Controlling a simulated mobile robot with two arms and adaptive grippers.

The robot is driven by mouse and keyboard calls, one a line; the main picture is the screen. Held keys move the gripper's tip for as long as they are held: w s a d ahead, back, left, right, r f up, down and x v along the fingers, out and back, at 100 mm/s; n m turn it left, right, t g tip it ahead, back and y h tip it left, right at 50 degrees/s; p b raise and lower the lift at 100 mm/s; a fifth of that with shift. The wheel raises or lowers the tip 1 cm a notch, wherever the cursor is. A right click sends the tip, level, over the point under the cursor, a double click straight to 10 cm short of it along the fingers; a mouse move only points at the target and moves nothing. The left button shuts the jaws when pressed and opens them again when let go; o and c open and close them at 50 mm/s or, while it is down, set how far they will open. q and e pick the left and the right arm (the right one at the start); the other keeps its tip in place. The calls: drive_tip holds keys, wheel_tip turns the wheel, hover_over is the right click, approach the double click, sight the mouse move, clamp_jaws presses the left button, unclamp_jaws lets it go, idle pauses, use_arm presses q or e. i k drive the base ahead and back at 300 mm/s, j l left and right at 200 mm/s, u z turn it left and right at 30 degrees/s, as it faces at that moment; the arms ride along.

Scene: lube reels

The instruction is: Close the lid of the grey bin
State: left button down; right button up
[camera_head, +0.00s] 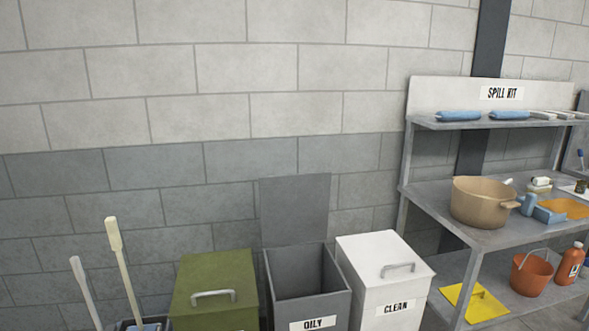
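The grey bin (321,309), labelled OILY, stands at the bottom centre between two other bins. Its lid (294,211) is open and stands upright at the back, close to the wall. The bin's dark inside shows, and I see nothing in the visible part. Its lower part is cut off by the frame edge. Neither of my grippers is in view.
A green bin (213,278) with a closed handled lid stands to the left. A white bin (385,275) labelled CLEAN, also closed, stands to the right. Two mop handles (121,262) rise at the far left. A SPILL KIT shelf (432,189) stands at the right.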

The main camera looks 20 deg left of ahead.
sight(294, 209)
drive_tip(key=i+u, duration=0.1)
drive_tip(key=u, duration=0.35)
drive_tip(key=i+l+u, duration=0.1)
drive_tip(key=u, duration=0.3)
